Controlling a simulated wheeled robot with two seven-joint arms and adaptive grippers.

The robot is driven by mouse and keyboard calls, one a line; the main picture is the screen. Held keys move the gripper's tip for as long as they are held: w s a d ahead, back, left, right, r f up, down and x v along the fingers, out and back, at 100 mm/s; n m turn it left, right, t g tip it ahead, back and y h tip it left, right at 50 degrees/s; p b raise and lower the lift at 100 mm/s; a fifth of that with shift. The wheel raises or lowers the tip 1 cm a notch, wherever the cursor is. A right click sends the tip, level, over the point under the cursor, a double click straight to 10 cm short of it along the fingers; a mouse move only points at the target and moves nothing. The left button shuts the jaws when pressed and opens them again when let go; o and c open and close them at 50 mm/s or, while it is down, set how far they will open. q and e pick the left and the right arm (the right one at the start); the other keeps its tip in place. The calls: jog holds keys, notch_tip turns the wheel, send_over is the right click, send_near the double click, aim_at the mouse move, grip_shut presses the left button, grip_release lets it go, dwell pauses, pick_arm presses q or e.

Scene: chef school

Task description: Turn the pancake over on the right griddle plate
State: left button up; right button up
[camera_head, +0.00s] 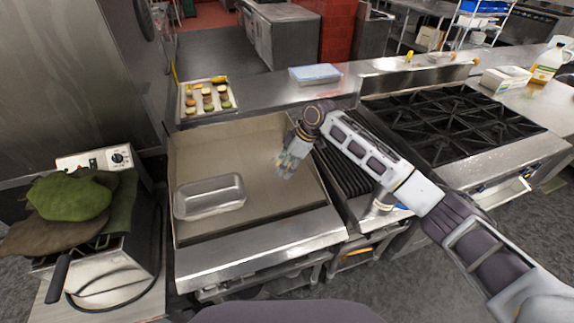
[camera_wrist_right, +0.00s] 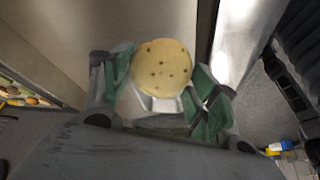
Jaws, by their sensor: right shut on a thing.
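The pancake (camera_wrist_right: 162,68) is a round, pale yellow disc with dark specks. In the right wrist view it shows face-on between the green-padded fingers of my right gripper (camera_wrist_right: 160,88), which is shut on it. A pale piece shows below it between the fingers; I cannot tell what it is. In the head view my right gripper (camera_head: 288,163) points down over the right part of the flat griddle plate (camera_head: 255,195). The pancake is hard to make out there, and its exact height above the plate is unclear. My left gripper is not in view.
A ribbed grill (camera_head: 342,172) and a black-grated stove (camera_head: 450,122) stand to the right. A tray of small round items (camera_head: 207,97) lies on the back ledge. Green mitts (camera_head: 75,197) lie at left.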

jog(key=shift+n+y, duration=0.3)
jog(key=shift+n, duration=0.1)
jog(key=shift+m+y, duration=0.3)
dwell(0.3)
